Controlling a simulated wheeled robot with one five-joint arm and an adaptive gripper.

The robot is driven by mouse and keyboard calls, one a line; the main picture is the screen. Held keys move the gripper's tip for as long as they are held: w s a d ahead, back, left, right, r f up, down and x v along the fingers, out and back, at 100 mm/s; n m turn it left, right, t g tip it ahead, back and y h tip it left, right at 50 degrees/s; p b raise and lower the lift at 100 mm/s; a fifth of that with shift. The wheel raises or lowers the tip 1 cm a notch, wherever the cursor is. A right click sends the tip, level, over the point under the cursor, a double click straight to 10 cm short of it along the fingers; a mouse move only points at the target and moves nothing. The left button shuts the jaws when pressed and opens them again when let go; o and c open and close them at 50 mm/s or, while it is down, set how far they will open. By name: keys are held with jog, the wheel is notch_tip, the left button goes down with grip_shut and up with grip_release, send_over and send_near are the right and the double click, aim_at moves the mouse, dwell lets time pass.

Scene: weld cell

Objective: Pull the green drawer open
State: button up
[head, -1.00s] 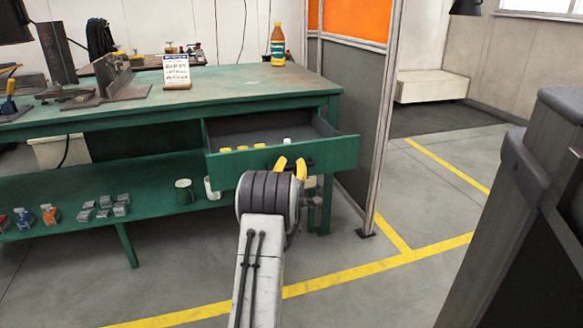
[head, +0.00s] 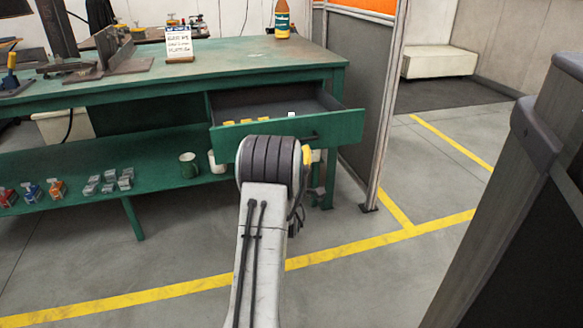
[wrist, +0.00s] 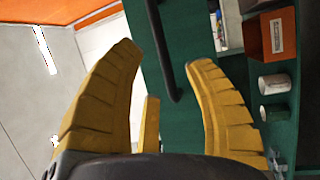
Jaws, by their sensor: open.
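The green drawer (head: 346,125) stands pulled out of the green workbench, its inside and contents visible in the head view. Its dark bar handle (head: 309,138) is on the front face. In the wrist view the handle (wrist: 163,50) runs across the green front (wrist: 187,30). I cannot tell the gap in depth to the handle. In the head view my own arm hides most of the gripper, and one yellow finger shows below the drawer front.
Several yellow items (head: 263,120) and a white one lie in the drawer. A bottle (head: 282,20) stands on the bench. A partition post (head: 386,120) stands right of the drawer. The floor in front is clear.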

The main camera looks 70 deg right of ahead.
jog(key=shift+v, duration=2.75)
